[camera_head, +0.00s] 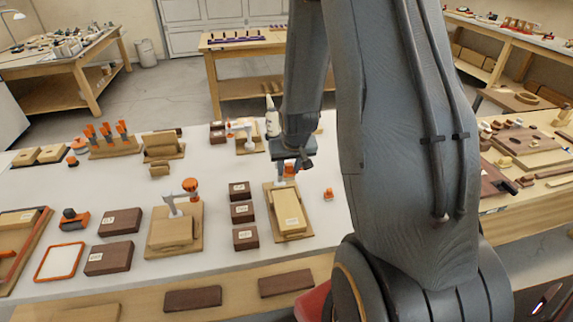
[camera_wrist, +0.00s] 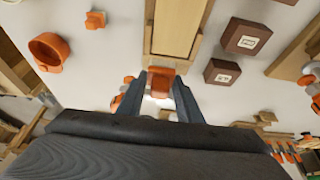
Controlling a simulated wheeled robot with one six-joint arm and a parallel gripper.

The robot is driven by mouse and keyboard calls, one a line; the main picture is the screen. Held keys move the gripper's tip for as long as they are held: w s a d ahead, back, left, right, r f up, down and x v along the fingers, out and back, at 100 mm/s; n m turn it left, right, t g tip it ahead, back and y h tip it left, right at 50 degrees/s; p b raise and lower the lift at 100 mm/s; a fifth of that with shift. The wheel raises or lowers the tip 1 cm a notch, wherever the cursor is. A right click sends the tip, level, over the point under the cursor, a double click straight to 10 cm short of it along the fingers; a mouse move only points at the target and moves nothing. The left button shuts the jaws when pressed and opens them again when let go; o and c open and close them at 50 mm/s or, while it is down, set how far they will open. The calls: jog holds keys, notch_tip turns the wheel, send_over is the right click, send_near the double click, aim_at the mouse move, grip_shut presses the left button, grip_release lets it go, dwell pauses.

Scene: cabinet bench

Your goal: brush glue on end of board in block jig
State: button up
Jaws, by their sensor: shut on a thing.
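The block jig (camera_head: 310,231) is a light wooden base on the white bench top, with a pale board (camera_head: 289,212) lying in it. The board also shows at the top of the wrist view (camera_wrist: 175,28). My gripper (camera_head: 287,168) is low over the jig's far end. In the wrist view its fingers (camera_wrist: 159,88) are shut on an orange piece (camera_wrist: 161,72). I cannot tell whether this is a brush handle or a clamp's handle. Grey metal shows just under it in the head view. The far end of the board is partly hidden. Several orange-handled tools (camera_head: 106,134) stand in a wooden rack.
Dark labelled blocks (camera_head: 243,213) stand left of the jig. A second jig (camera_head: 173,228) has a clamp with an orange knob (camera_head: 190,185). A white bottle (camera_head: 272,118) stands behind.

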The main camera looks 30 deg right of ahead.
aim_at(289, 181)
jog(key=shift+f+b, duration=1.85)
jog(key=shift+f, duration=0.75)
jog(key=shift+s+f+b, duration=0.1)
jog(key=shift+f+b, duration=0.2)
jog(key=shift+f, duration=0.35)
jog(key=shift+a, duration=0.15)
jog(key=shift+w+a+r, duration=0.1)
jog(key=shift+w+a, duration=0.15)
jog(key=shift+a, duration=0.5)
jog(key=shift+a, duration=0.1)
jog(key=shift+w+a, duration=0.25)
jog(key=shift+a, duration=0.45)
jog(key=shift+s+d+b, duration=0.25)
jog(key=shift+d+b, duration=0.05)
jog(key=shift+d, duration=0.55)
jog(key=shift+s+d+b, duration=0.25)
jog(key=shift+d+b, duration=0.05)
jog(key=shift+d, duration=0.55)
